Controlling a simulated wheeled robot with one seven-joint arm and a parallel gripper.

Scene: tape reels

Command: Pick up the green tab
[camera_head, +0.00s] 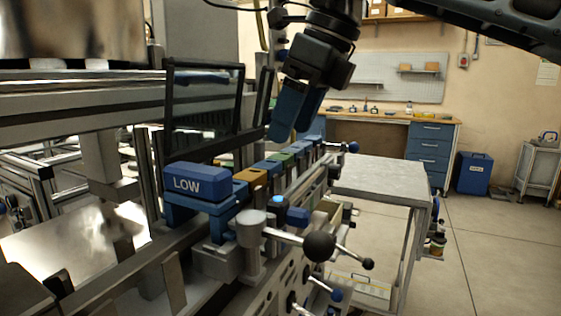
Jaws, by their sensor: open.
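A small green tab (281,157) sits in a row of coloured pieces along the machine's rail, beyond an orange-yellow tab (251,176) and a blue piece (267,166). My gripper (291,134) hangs from the upper middle with its blue fingers pointing down, in front of or above the far part of the row. The gap between the fingers is hard to see from here, and nothing shows held. The gripper looks apart from the green tab, but the exact distance cannot be told. Part of the row behind the fingers is hidden.
A blue block marked LOW (198,178) stands at the near end of the row. A lever with a black ball knob (319,246) sticks out in front. A dark-framed panel (204,105) stands behind the row.

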